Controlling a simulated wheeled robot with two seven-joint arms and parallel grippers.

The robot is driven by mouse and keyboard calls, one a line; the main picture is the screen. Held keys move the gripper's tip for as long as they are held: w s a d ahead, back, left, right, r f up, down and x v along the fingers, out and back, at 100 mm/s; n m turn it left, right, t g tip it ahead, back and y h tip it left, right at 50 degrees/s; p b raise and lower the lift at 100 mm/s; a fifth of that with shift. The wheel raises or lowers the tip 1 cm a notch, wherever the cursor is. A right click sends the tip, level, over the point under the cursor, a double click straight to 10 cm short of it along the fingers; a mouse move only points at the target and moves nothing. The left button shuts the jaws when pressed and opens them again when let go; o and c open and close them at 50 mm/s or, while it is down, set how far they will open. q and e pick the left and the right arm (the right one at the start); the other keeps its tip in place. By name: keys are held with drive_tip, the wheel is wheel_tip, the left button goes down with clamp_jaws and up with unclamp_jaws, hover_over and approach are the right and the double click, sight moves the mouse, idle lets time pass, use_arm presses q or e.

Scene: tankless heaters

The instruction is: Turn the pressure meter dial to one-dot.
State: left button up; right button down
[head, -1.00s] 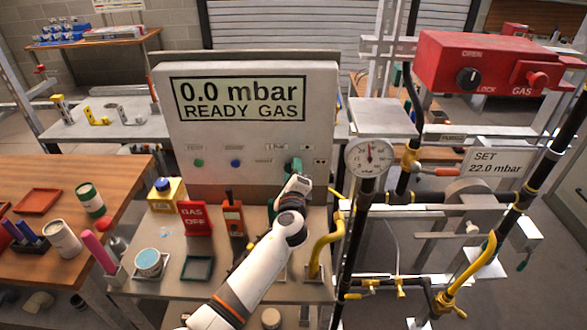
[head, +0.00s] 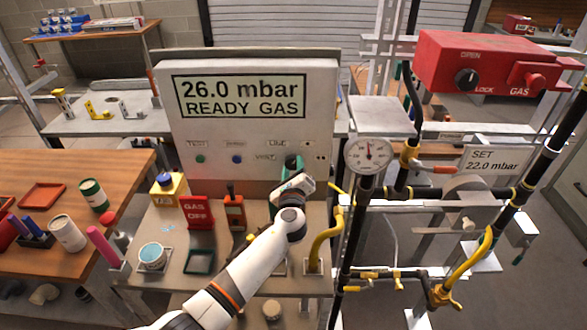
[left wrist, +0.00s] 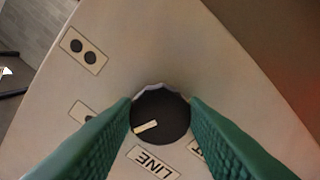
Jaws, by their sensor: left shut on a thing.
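The pressure meter (head: 322,110) is a large grey box; its screen (head: 240,96) reads 26.0 mbar, READY GAS. My left gripper (head: 291,165) is at the lower right of its front. In the left wrist view its green fingers are shut on the black dial (left wrist: 160,117), one on each side. The dial's white pointer (left wrist: 146,127) points left and slightly down, between the LINE label (left wrist: 153,162) and a partly hidden dot label (left wrist: 80,112). A two-dot label (left wrist: 83,51) lies farther up. Another label is mostly hidden by the right finger.
A red GAS OFF sign (head: 198,212) and a yellow container (head: 168,188) stand left of my arm. A round gauge (head: 368,154) and a yellow pipe (head: 325,240) stand close on the right. A SET 22.0 mbar sign (head: 492,161) is farther right.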

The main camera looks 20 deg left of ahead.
use_arm(q)
drive_tip(key=shift+w+a+r, duration=0.1)
drive_tip(key=shift+a+r, duration=0.1)
drive_tip(key=shift+r, duration=0.2)
drive_tip(key=o, duration=0.8)
drive_tip(key=shift+o, duration=0.9)
drive_tip(key=shift+f, duration=0.3)
drive_tip(key=shift+s+d, duration=0.15)
drive_tip(key=shift+s, duration=0.1)
drive_tip(key=b+v, duration=0.1)
drive_tip(key=v, duration=1)
drive_tip(key=shift+s+b, duration=0.15)
drive_tip(key=shift+b, duration=0.25)
